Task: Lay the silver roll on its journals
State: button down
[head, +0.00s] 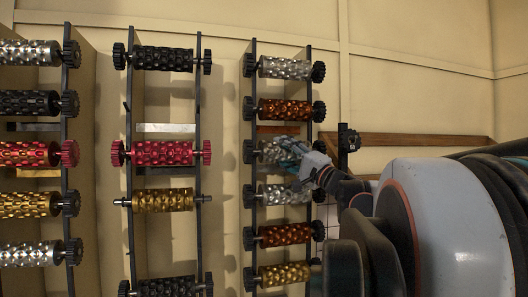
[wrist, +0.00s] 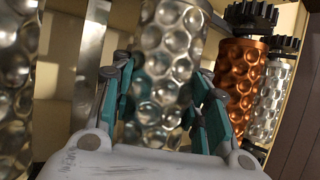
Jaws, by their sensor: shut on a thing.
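The silver roll (head: 270,151) with a dimpled face is third from the top in the right-hand rack. A dark gear (head: 249,151) shows at its left end by the rack's upright. My gripper (head: 291,153) covers its right end in the head view. In the wrist view the silver roll (wrist: 168,65) stands between the teal fingers of my gripper (wrist: 163,100), which is shut on it. Its lower end is partly hidden by my gripper. I cannot tell whether its shaft ends rest on the rack's journals.
A copper roll (head: 284,110) is above it and another silver roll (head: 285,194) just below. The rack's uprights (head: 254,215) are close by. A middle rack holds a red roll (head: 162,153) and others. A wooden rail (head: 420,140) runs along the wall at right.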

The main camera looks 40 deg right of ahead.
jog(key=c, duration=0.8)
grip_release()
jog(key=shift+s, duration=0.1)
jog(key=shift+s+f, duration=0.2)
jog(key=shift+s, duration=0.05)
jog(key=v, duration=0.7)
jog(key=shift+r, duration=0.15)
